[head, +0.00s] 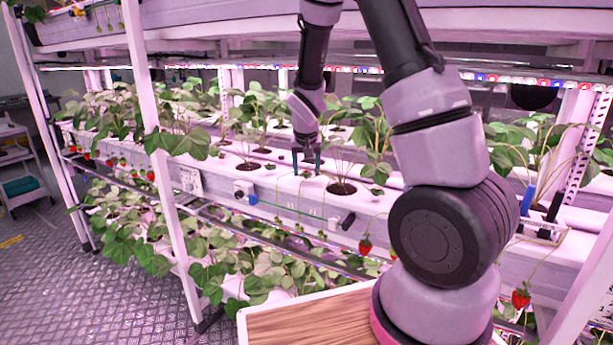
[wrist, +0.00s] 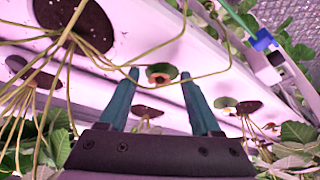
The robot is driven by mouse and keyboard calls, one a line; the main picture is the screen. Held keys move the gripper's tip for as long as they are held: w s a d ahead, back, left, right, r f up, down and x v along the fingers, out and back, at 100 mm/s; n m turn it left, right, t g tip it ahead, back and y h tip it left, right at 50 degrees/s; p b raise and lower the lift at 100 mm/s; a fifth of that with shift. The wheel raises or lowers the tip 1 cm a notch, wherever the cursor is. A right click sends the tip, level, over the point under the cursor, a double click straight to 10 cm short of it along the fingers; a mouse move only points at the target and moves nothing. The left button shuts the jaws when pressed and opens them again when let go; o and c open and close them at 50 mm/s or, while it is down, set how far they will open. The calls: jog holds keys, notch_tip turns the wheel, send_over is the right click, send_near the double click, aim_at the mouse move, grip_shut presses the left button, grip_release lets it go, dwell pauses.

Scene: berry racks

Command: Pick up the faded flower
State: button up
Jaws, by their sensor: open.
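A small brownish-pink bloom with green around it, apparently the faded flower (wrist: 159,76), shows between my fingertips in the wrist view. It hangs at the end of a thin curved stem. My gripper (head: 307,162) is open and points down above the white growing trough, left of a planting hole in the head view. In the wrist view, its two teal fingers (wrist: 160,80) stand on either side of the bloom, with visible gaps. I cannot tell how deep the bloom lies between them. In the head view the flower is too small to make out.
The white trough (head: 275,190) carries strawberry plants in dark holes (head: 341,188). Thin stems cross the wrist view beside and beyond my fingers. A red strawberry (head: 365,246) hangs below the trough. A rack post (head: 150,110) stands at left, and a wooden-topped surface (head: 310,325) is in front.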

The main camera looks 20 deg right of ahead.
aim_at(306, 171)
grip_shut()
jog(key=shift+r, duration=0.1)
jog(key=shift+r, duration=0.6)
notch_tip(306, 171, up, 3)
jog(key=shift+f, duration=0.2)
jog(key=s+a, duration=0.2)
jog(key=s, duration=0.6)
jog(key=s+a, duration=0.3)
jog(key=s, duration=0.6)
jog(key=shift+s+f, duration=0.15)
jog(key=shift+f, duration=0.05)
jog(key=shift+a, duration=0.1)
